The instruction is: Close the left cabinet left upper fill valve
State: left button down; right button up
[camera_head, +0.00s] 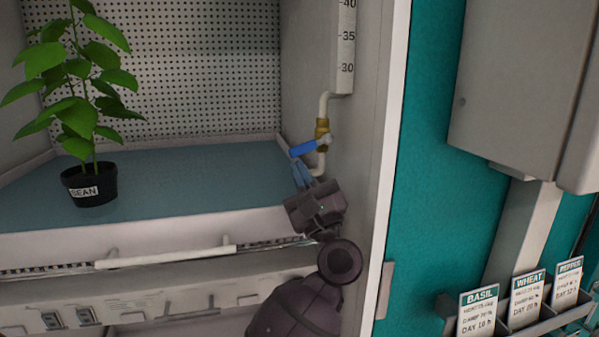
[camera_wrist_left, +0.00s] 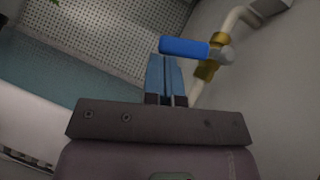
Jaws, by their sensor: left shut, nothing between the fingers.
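The fill valve has a blue lever handle (camera_head: 304,148) on a brass body (camera_head: 322,128), set in a pale pipe on the cabinet's right inner wall. The lever sticks out to the left of the pipe, roughly crosswise to it and tilted slightly. In the left wrist view the blue lever (camera_wrist_left: 184,47) is just beyond the fingertips, with the brass body (camera_wrist_left: 208,66) to its right. My left gripper (camera_head: 302,172) is shut and empty, its blue fingers just below the lever. I cannot tell whether they touch it. My right gripper is not in view.
A potted bean plant (camera_head: 90,186) stands on the blue-green shelf (camera_head: 180,170) at left. A scale (camera_head: 346,60) rises above the valve. The cabinet's white front edge (camera_head: 392,150) is right of my arm. A rack of seed cards (camera_head: 522,318) is at lower right.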

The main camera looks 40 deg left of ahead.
pick_arm(q)
jog(key=shift+t, duration=0.3)
jog(key=m+t+p, duration=0.1)
jog(key=m, duration=0.1)
jog(key=r+m+t+h+p, duration=0.1)
jog(key=m+t, duration=0.1)
jog(key=s+a+r+m+t+h+p, duration=0.1)
jog(key=m+t, duration=0.1)
jog(key=shift+s+r, duration=0.1)
jog(key=shift+r, duration=0.1)
